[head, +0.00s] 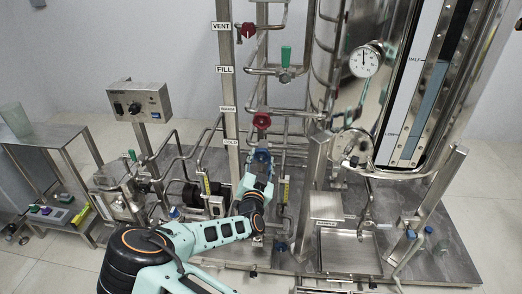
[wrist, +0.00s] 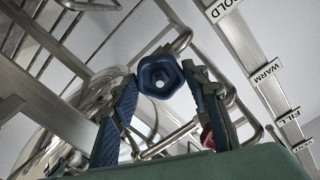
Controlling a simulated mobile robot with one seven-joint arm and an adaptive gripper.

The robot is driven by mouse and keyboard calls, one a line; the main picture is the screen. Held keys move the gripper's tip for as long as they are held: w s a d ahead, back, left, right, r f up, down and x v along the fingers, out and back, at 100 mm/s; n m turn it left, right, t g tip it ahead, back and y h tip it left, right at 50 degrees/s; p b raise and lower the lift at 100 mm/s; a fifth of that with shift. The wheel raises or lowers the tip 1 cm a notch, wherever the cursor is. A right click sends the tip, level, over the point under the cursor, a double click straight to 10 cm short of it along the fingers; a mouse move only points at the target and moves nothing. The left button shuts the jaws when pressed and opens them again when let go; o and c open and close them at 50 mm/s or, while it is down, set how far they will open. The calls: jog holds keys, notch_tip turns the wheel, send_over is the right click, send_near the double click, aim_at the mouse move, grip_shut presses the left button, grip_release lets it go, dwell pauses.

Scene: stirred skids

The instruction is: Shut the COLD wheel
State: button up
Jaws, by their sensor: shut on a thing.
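The COLD wheel is a blue handwheel (head: 262,156) on the pipe rack, level with the COLD label (head: 231,142) on the steel post. In the wrist view the blue wheel (wrist: 160,76) sits between my gripper's two fingers (wrist: 158,84), near their tips. My gripper (head: 261,171) reaches up to the wheel from the front and is shut on it. In the head view my gripper hides the wheel's lower part, and the finger contact is too small to see well.
A red wheel (head: 261,120) sits just above, by the WARM label (head: 228,109). A green-handled valve (head: 286,56) and another red wheel (head: 248,30) are higher. A control box (head: 140,101) stands left; a steel vessel with a gauge (head: 366,60) stands right. Pipes crowd both sides.

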jog(key=m+p, duration=0.3)
jog(key=p, duration=0.1)
jog(key=shift+r, duration=0.2)
jog(key=m+p, duration=0.6)
jog(key=m, duration=0.1)
jog(key=shift+f, duration=0.15)
jog(key=m+p, duration=0.1)
jog(key=m, duration=0.3)
jog(key=shift+m+p, duration=0.3)
jog(key=shift+p, duration=0.1)
jog(key=m+p, duration=0.1)
jog(key=m, duration=0.2)
jog(key=shift+m, duration=0.4)
jog(key=m+p, duration=0.1)
jog(key=m, duration=0.7)
jog(key=shift+p, duration=0.3)
jog(key=shift+m, duration=2.2)
jog(key=shift+f, duration=0.1)
